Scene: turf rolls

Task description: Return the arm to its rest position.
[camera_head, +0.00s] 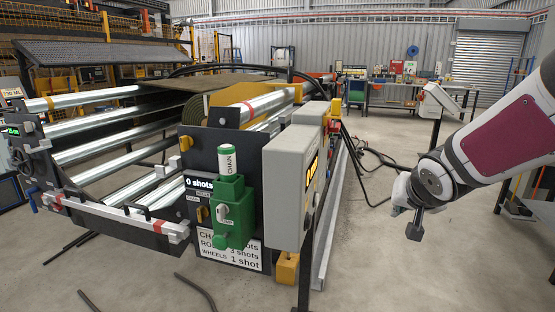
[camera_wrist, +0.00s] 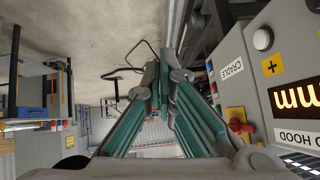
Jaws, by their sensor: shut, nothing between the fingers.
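My arm (camera_head: 497,143), white with a maroon panel, comes in from the right edge in the head view. It ends in a grey wrist joint. My gripper (camera_head: 415,226) hangs below the wrist, over open floor and well to the right of the machine. It looks small and dark there. In the wrist view my gripper (camera_wrist: 163,72) has its green-sided fingers brought together at the tips, with nothing between them.
Cables (camera_head: 372,165) lie on the floor. A workbench (camera_head: 400,93) stands behind.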

